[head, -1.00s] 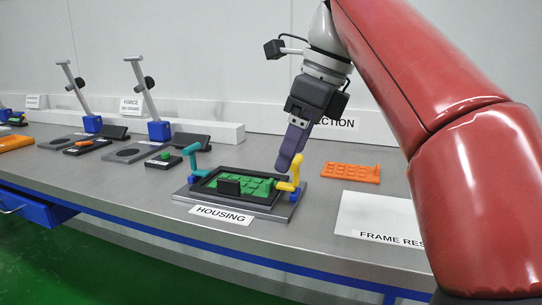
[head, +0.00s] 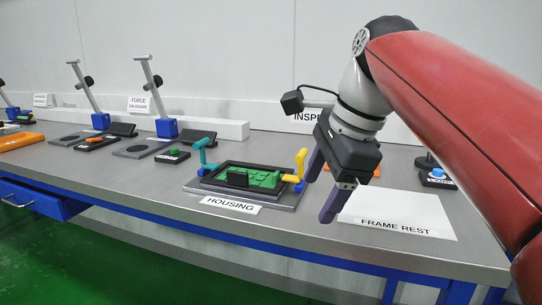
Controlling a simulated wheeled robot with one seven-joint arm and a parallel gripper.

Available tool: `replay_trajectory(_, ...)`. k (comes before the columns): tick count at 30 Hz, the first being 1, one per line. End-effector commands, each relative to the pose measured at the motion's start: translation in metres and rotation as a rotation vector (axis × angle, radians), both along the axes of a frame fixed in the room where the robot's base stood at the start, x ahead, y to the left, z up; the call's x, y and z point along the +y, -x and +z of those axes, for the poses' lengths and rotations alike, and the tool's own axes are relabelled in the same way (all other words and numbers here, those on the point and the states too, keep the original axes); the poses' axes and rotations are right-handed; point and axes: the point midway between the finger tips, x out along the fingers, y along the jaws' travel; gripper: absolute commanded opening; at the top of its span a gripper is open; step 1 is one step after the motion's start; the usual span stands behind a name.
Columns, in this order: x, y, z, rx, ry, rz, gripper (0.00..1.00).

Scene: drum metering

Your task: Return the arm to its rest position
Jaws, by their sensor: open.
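My gripper (head: 322,190) is open and empty, with two purple fingers pointing down. My red arm (head: 450,110) reaches in from the right side of the head view. The housing fixture holds a dark frame with a green board (head: 262,179) inside. A teal clamp (head: 205,157) stands at its back left and a yellow clamp (head: 299,165) at its right, close to the gripper's fingers.
A white frame rest sheet (head: 398,208) lies to the right. A blue button box (head: 436,176) stands behind it, by my arm. Lever presses with blue bases (head: 167,128) and a green button box (head: 173,155) stand at the left. The table's front strip is clear.

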Motion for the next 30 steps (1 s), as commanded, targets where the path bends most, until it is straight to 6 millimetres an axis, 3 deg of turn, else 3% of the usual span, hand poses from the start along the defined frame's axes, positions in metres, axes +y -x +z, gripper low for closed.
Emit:
replay_trajectory(5,-0.025,0.028,-0.054,-0.153,0.149,0.3,0.69)
replay_trajectory(15,-0.067,0.094,-0.189,-0.365,0.574,1.005,0.69)
replay_trajectory(18,-0.072,0.106,-0.216,-0.383,0.66,1.144,0.69)
replay_trajectory(23,-0.077,0.115,-0.235,-0.392,0.72,1.247,0.69)
replay_trajectory(30,-0.077,0.115,-0.235,-0.392,0.72,1.247,0.69)
